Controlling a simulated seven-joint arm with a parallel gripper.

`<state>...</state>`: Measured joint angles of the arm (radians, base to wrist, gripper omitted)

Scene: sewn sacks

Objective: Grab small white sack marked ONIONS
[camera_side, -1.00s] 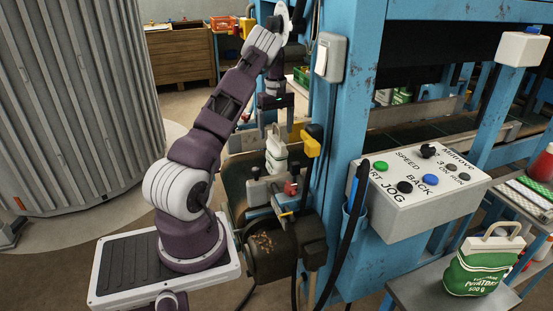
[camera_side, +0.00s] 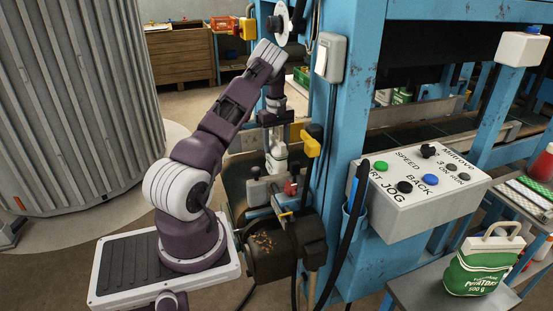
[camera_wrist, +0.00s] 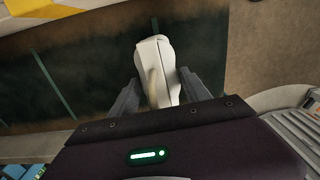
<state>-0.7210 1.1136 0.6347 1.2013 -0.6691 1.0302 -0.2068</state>
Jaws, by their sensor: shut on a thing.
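A small white sack (camera_side: 277,157) stands on the dark belt beside the blue frame. Any lettering on it is too small or turned away to read. In the wrist view the white sack (camera_wrist: 160,62) sits between the fingers, with its pale handle loop towards me. My gripper (camera_side: 273,141) is above the sack in the side view, fingers down and shut on its upper part. In the wrist view my gripper (camera_wrist: 162,92) has one finger on each side of the sack. The sack's lower part is partly hidden by grey fittings in the side view.
A green and white potato sack (camera_side: 482,265) stands on a shelf at the lower right. A grey control box (camera_side: 420,190) and a blue post (camera_side: 345,120) are right of the arm. A yellow and black fitting (camera_side: 312,140) is close beside my gripper.

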